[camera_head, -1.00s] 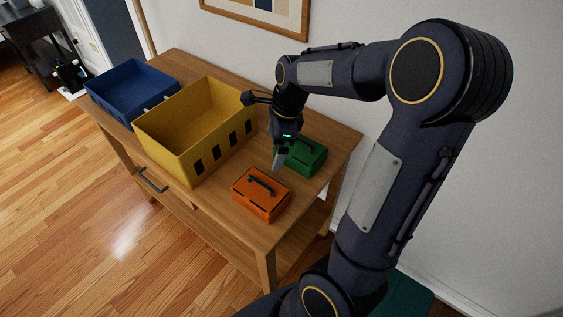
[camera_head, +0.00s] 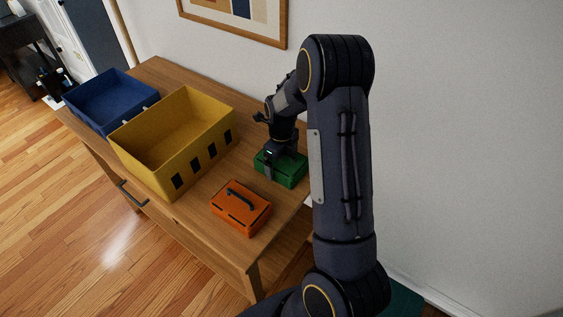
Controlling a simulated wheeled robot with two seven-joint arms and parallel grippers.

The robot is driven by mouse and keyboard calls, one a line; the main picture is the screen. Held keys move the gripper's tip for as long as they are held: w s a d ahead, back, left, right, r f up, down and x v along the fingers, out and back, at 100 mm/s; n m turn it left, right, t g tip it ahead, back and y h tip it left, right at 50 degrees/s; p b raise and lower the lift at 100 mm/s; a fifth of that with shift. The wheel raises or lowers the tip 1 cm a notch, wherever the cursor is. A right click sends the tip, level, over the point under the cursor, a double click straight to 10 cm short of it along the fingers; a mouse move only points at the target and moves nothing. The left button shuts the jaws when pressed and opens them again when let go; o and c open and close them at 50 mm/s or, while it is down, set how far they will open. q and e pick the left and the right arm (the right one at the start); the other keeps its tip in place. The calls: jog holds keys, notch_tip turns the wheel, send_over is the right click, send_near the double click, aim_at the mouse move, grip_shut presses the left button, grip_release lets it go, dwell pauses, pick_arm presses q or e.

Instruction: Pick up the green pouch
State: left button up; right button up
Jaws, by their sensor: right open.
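The green pouch (camera_head: 284,172) is a box-shaped case lying on the wooden table near its right end. My right gripper (camera_head: 270,160) is right at the green pouch, pointing down over its top left part. The gripper is open. Its wrist and fingers hide the pouch's handle and part of its top, so I cannot tell whether the fingers touch it or stand around the handle. My left gripper is out of view.
An orange pouch (camera_head: 240,208) with a dark handle lies on the table in front of the green one. A yellow bin (camera_head: 196,155) and a blue bin (camera_head: 112,103) stand to the left. The wall (camera_head: 455,130) is close behind the table (camera_head: 191,203).

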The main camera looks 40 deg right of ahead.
jog(key=shift+f, duration=0.2)
jog(key=c, duration=0.7)
jog(key=shift+r, duration=0.2)
